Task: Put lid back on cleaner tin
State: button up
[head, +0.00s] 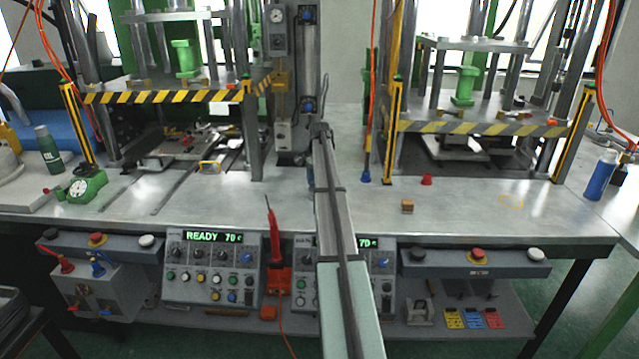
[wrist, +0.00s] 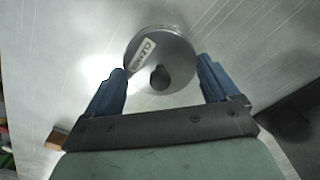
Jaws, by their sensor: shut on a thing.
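In the wrist view, the lid (wrist: 178,62) is a round grey metal disc with a white label that seems to read CLEANER and a dark round knob or spot near its middle. My gripper (wrist: 162,66) has its two blue fingers at opposite sides of the disc and is shut on it. A second rim shows just behind the disc's upper edge; I cannot tell if it is the tin or the lid's own side. In the head view, my arm hides the gripper and the lid. I cannot make out the tin there.
The grey bench (head: 470,205) is mostly clear right of my arm, with a small brown block (head: 407,206) and a red cap (head: 427,180). A blue bottle (head: 600,176) stands at the right. A green bottle (head: 48,148) and green gauge (head: 80,188) stand left. Presses stand on both sides.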

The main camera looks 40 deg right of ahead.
dwell(0.8)
jog(key=o, duration=0.8)
jog(key=shift+r, duration=3.45)
jog(key=shift+c, duration=0.3)
grip_shut()
jog(key=shift+f, duration=2.1)
